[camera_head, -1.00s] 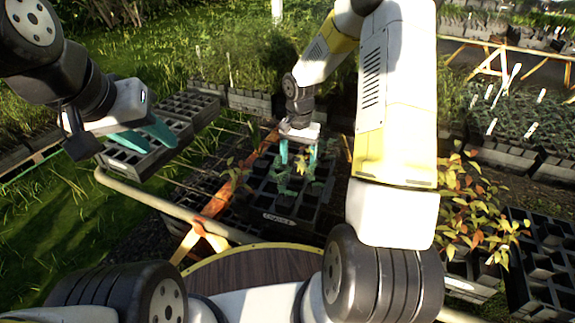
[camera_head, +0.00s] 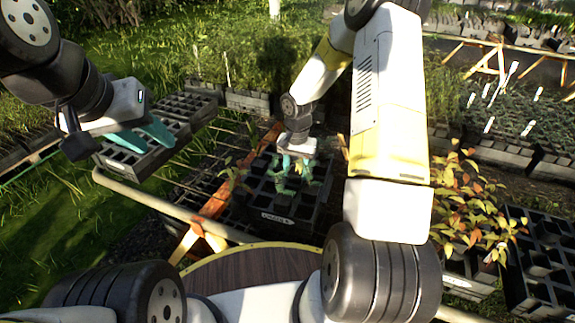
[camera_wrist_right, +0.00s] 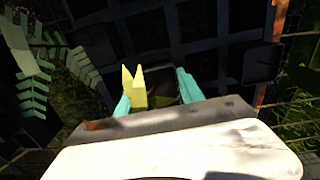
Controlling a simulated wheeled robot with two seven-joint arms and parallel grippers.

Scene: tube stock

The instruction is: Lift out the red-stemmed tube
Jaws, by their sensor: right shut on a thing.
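My right gripper (camera_head: 296,172) reaches down among the seedlings over a black tray of tubes (camera_head: 277,218) in the head view. In the right wrist view its two teal fingers (camera_wrist_right: 155,92) stand on either side of a dark square tube (camera_wrist_right: 155,72), and it is shut on that tube. Yellow leaves (camera_wrist_right: 134,88) rise beside the left finger. I cannot make out a red stem, and the tube's lower part is hidden. My left gripper (camera_head: 160,147) is open and empty over a grey tray (camera_head: 130,163) at the left.
A green fern-like seedling (camera_wrist_right: 30,75) fills the left of the wrist view. A plant with red and yellow leaves (camera_head: 462,205) and another black tray (camera_head: 540,260) stand at the right.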

